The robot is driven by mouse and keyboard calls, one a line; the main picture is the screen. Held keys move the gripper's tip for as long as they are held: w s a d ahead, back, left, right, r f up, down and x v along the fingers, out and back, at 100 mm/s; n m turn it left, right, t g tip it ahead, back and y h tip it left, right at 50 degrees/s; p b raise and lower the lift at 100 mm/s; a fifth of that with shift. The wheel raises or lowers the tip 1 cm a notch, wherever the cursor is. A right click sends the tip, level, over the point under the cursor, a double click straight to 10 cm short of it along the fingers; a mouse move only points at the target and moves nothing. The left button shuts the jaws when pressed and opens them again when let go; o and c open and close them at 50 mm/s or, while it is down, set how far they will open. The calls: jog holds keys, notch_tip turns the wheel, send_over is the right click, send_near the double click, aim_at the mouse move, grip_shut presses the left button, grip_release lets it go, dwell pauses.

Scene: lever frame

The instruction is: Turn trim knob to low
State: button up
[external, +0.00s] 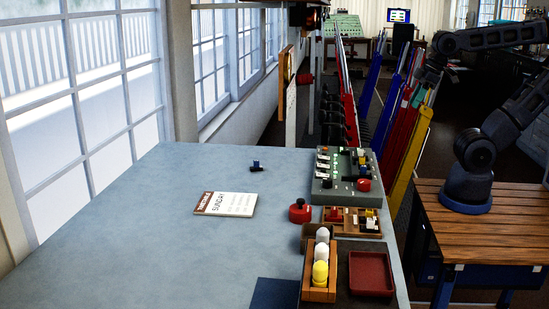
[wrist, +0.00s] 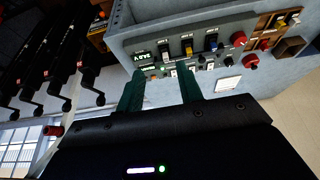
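A grey-green control panel (external: 341,181) stands at the right side of the blue-grey table, with several switches, small displays and a red knob (external: 363,185). In the wrist view the panel (wrist: 205,60) lies beyond my fingertips, with displays, coloured switches and small dark knobs. I cannot tell which of these is the trim knob, and its pointer and labels are too small to read. My gripper (wrist: 160,73) is open, its two green fingers apart with nothing held between them. In the external view my gripper (external: 430,76) hangs in the air right of and above the panel.
The table's left is clear.

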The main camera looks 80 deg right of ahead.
jog(key=o, duration=0.3)
jog(key=m+g, duration=0.5)
jog(key=m, duration=0.2)
send_over(328, 179)
notch_tip(328, 179, down, 9)
notch_tip(328, 179, down, 11)
jog(key=shift+a+r, duration=0.1)
jog(key=shift+r, duration=0.1)
jog(key=shift+c, duration=0.4)
jog(key=c, duration=0.9)
